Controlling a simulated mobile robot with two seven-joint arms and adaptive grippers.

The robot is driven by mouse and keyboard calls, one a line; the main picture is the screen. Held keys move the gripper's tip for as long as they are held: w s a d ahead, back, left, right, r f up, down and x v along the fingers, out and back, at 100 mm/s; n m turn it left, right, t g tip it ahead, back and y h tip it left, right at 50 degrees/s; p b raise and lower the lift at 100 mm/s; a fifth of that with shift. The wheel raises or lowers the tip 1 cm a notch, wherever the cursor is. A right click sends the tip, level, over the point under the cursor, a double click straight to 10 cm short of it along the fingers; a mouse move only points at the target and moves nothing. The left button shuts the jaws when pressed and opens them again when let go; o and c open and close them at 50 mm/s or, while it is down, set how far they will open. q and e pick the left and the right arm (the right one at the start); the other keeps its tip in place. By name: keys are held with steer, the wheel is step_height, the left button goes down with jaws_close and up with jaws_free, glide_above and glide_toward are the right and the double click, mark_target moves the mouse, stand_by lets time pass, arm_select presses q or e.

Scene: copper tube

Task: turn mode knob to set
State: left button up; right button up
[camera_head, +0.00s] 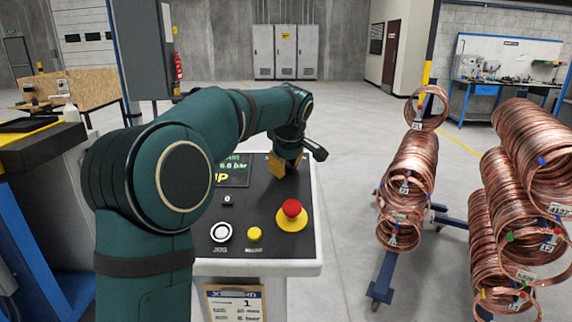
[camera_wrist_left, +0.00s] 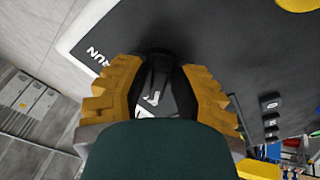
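The control panel (camera_head: 262,240) stands in front of me with a dark sloped face. My left gripper (camera_head: 284,165) reaches down to the panel's upper right part, and its yellow fingers hide the spot below them in the head view. In the left wrist view, the two ridged yellow fingers of this gripper (camera_wrist_left: 158,88) stand apart on either side of the black mode knob (camera_wrist_left: 157,66). Some room seems to show beside the knob. A white RUN label (camera_wrist_left: 98,56) shows past the left finger; a SET label is not readable. My right gripper is in neither view.
A red mushroom button on a yellow base (camera_head: 291,210), a yellow button (camera_head: 255,234) and a white-ringed JOG button (camera_head: 221,232) sit lower on the panel. A small display (camera_head: 236,168) is partly behind my arm. Copper coils (camera_head: 410,180) stand on racks at the right.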

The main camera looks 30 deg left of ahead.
arm_select(q)
steer(key=shift+o, duration=0.8)
steer(key=v, duration=1.2)
steer(key=shift+w, duration=0.1)
